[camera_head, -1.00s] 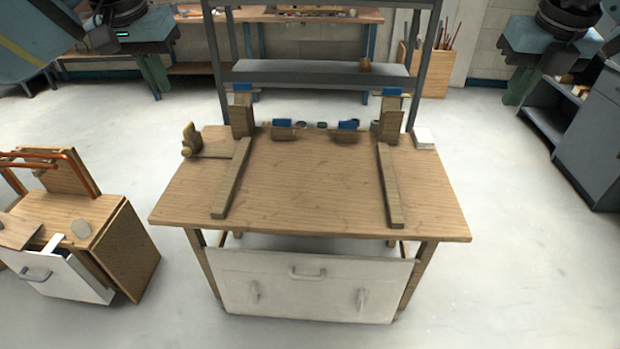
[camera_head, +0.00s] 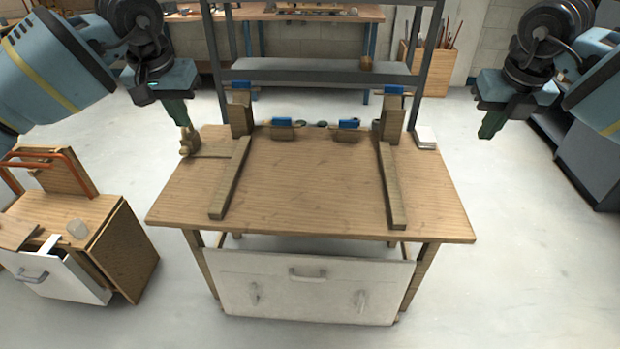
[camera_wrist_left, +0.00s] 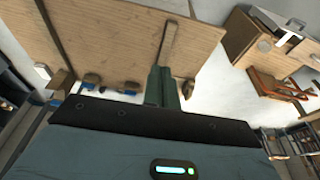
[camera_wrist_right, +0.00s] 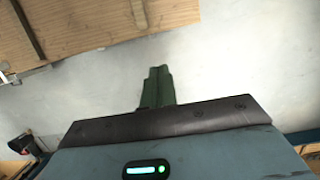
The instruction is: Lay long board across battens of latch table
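The latch table (camera_head: 310,190) stands in the middle of the head view with a bare wooden top. Two battens lie on it front to back, the left one (camera_head: 230,180) and the right one (camera_head: 392,185). A wooden block stands at the far end of each, with blue-topped pieces between. Nothing lies across the battens. I cannot pick out a long board. My left gripper (camera_head: 181,118) hangs over the table's far left corner, its green fingers together and empty. My right gripper (camera_head: 488,130) is beyond the right edge, fingers together and empty. The left wrist view shows a batten (camera_wrist_left: 168,42) beyond the fingers.
A white panel (camera_head: 305,285) with handles is under the table's front edge. A grey shelf rack (camera_head: 320,72) stands behind. A wooden cabinet (camera_head: 125,245) with an orange-red frame is at the left. A small white block (camera_head: 425,137) sits at the far right corner.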

